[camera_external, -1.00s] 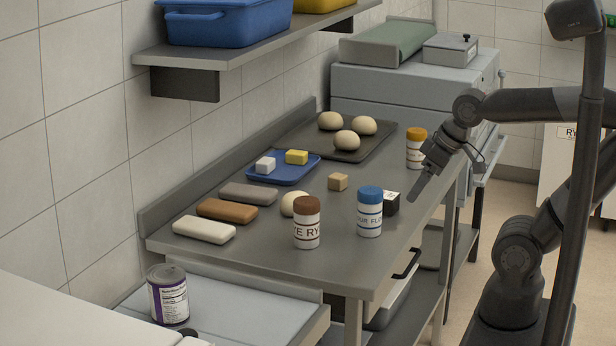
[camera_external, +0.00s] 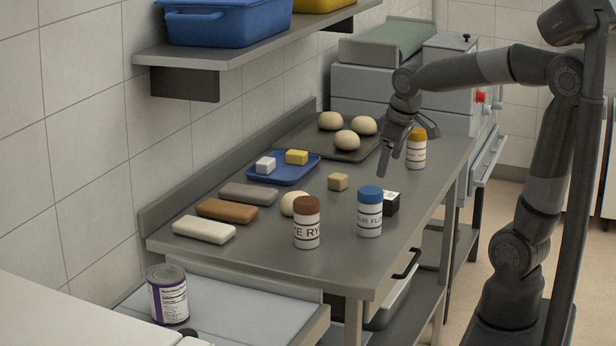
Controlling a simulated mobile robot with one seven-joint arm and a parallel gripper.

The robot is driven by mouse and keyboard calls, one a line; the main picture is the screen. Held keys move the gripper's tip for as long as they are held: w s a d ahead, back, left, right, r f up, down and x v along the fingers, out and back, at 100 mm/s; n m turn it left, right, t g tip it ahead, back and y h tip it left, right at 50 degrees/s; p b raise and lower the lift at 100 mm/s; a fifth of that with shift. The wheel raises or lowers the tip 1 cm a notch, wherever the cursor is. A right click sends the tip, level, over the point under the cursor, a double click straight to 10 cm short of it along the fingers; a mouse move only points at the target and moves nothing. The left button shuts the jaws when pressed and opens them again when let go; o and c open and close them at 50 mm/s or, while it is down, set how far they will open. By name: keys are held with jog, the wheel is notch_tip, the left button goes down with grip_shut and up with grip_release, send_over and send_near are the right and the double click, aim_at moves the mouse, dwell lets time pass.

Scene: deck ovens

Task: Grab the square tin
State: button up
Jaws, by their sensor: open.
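The likely square tin (camera_external: 393,206) is a small dark box with a pale patch, on the steel table near its right edge. It stands just behind and right of a blue-lidded jar (camera_external: 369,215), which hides part of it. My gripper (camera_external: 387,160) is open and points down above the table, farther back than the box and apart from it.
An orange-lidded jar (camera_external: 416,152) stands close right of my gripper. A dark tray (camera_external: 372,151) with several dough balls lies behind it. A brown-lidded jar (camera_external: 307,228), a beige cube (camera_external: 338,182) and a blue tray (camera_external: 260,178) share the table (camera_external: 273,262).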

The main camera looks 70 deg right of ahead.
jog(key=w+d+f+g, duration=0.1)
jog(key=w+d+f, duration=0.15)
jog(key=d, duration=0.35)
jog(key=w+d+f+g, duration=0.1)
jog(key=w+d+f, duration=0.15)
jog(key=d, duration=0.35)
jog(key=y, duration=0.1)
send_near(384, 194)
jog(key=shift+w+f+g, duration=0.1)
jog(key=shift+f+g, duration=0.05)
jog(key=shift+g, duration=0.25)
notch_tip(384, 194, down, 10)
jog(key=shift+w+f, duration=0.15)
jog(key=c, duration=1.2)
